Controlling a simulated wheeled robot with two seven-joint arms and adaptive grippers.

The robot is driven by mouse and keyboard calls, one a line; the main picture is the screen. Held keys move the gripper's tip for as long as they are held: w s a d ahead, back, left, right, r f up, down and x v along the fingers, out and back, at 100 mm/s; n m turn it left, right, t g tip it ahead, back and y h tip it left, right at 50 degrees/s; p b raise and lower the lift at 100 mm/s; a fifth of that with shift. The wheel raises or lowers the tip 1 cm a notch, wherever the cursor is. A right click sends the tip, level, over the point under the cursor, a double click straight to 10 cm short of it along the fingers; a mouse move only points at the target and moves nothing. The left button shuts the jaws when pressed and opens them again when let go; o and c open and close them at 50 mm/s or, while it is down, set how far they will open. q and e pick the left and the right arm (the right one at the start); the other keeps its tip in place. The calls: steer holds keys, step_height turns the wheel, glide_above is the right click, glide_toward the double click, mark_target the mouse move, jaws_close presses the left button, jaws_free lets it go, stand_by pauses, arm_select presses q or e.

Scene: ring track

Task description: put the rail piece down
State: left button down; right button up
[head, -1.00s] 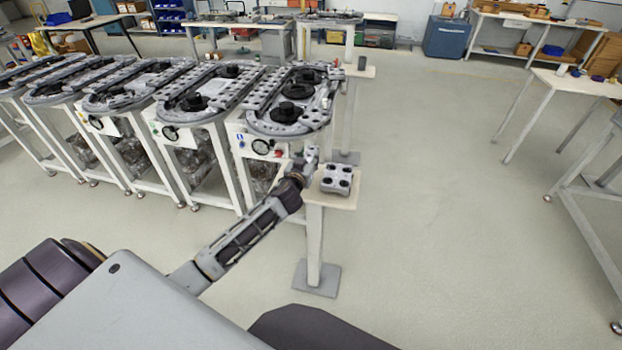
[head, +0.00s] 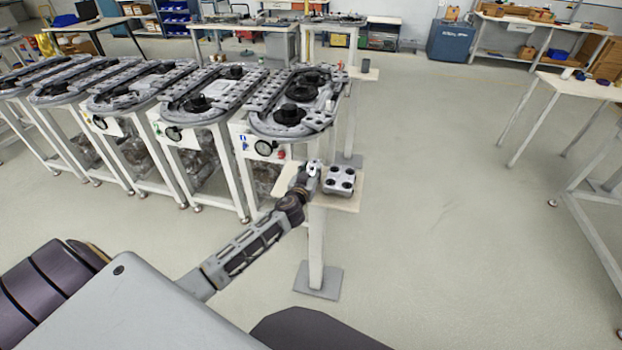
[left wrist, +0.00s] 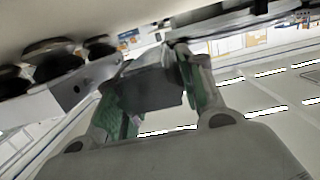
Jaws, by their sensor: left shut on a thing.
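The rail piece (head: 339,181) is a light grey block with black round parts. In the head view it is at the small cream-topped stand (head: 352,205), just right of my left gripper (head: 314,170). The left wrist view shows my left gripper (left wrist: 155,85), with green-lined fingers, shut on a grey end of the rail piece (left wrist: 78,92). The piece's black round parts (left wrist: 50,60) show at the left, close to a pale surface. I cannot tell whether the piece touches the stand. My right gripper is in neither view.
Track tables with oval grey rails (head: 295,105) stand in a row behind and left of the stand. A small dark grey object (head: 365,65) is on a ledge behind. Open floor (head: 440,190) lies to the right, with worktables (head: 575,85) beyond.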

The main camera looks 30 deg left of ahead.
arm_select(q)
steer(key=shift+f, duration=1.45)
steer(key=shift+f+b, duration=0.1)
steer(key=shift+b, duration=0.25)
steer(key=c, duration=0.9)
jaws_free()
steer(key=shift+f, duration=0.1)
